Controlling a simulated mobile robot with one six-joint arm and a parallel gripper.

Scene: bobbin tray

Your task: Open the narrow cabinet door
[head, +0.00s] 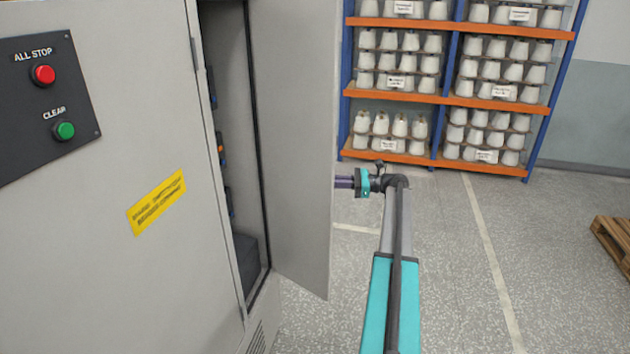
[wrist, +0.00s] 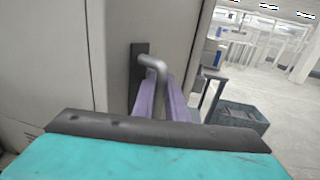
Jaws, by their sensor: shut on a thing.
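The narrow cabinet door (head: 290,130) stands well open in the head view, swung out to the right of the cabinet opening (head: 232,120). In the wrist view, a grey bent lever handle (wrist: 152,62) sits on a dark plate (wrist: 138,68) on the door's outer face (wrist: 178,28). My gripper (head: 342,182) is on the outer side of the door, its tips partly hidden by the door's edge. In the wrist view its purple fingers (wrist: 160,92) are shut on the handle, one to each side. The handle is hidden in the head view.
The grey cabinet (head: 120,230) carries a dark panel (head: 45,105) with red and green buttons. Blue and orange racks (head: 440,98) of white bobbins stand behind. A wooden pallet (head: 612,240) lies at the right. The floor (head: 460,270) between is clear.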

